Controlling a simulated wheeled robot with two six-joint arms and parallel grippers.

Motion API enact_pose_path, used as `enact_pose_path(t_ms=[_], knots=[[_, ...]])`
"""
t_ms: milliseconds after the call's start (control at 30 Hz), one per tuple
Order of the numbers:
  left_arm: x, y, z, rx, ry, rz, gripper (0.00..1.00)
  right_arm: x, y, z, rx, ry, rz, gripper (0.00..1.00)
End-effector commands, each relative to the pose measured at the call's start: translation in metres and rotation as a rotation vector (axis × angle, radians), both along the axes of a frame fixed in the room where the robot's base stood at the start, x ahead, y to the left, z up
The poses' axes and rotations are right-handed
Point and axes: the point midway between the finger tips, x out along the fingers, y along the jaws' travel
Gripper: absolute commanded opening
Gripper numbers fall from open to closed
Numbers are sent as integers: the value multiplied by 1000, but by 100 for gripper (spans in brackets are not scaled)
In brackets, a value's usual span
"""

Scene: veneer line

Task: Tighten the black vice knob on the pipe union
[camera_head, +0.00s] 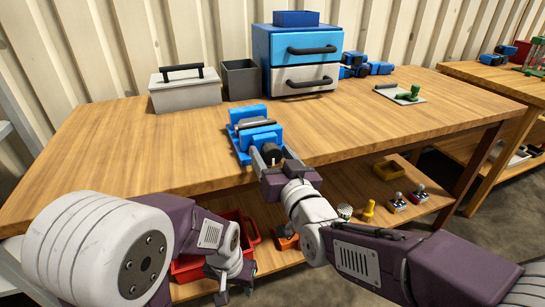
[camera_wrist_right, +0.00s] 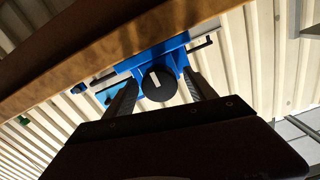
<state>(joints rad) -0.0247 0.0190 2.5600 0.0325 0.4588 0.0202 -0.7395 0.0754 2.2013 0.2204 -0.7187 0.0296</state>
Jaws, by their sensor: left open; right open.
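The blue vice (camera_head: 243,143) sits at the front edge of the wooden workbench. A dark grey piece, likely the pipe union (camera_head: 252,124), lies between its blue jaws. The round black vice knob (camera_head: 270,150) faces the front of the bench. In the right wrist view the knob (camera_wrist_right: 159,83) shows a pale stripe on its face. My right gripper (camera_head: 273,156) is open, with one finger on each side of the knob; I cannot tell whether they touch it. My left gripper (camera_head: 235,287) is open and empty, low in front of the lower shelf.
A grey toolbox (camera_head: 185,94), a dark open bin (camera_head: 241,80) and a blue drawer cabinet (camera_head: 268,47) stand at the back of the workbench (camera_head: 165,150). A red bin (camera_head: 189,268) stands on the lower shelf near my left gripper.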

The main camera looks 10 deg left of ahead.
Motion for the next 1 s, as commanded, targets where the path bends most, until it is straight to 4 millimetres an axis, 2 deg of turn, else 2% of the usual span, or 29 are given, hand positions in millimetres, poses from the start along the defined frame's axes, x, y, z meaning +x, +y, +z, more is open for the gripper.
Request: enact_pose_path(t_ms=[167,267,400,667,1000], knots=[[0,0,0,0,0,0,45,0,0,0,0,0,0,65],[0,0,0,0,0,0,45,0,0,0,0,0,0,42],[0,0,0,0,0,0,45,0,0,0,0,0,0,3],[0,0,-3,0,0,0,45,0,0,-1,22,16,0,2],[0,0,-23,0,0,0,45,0,-1,-4,202,136,-1,2]])
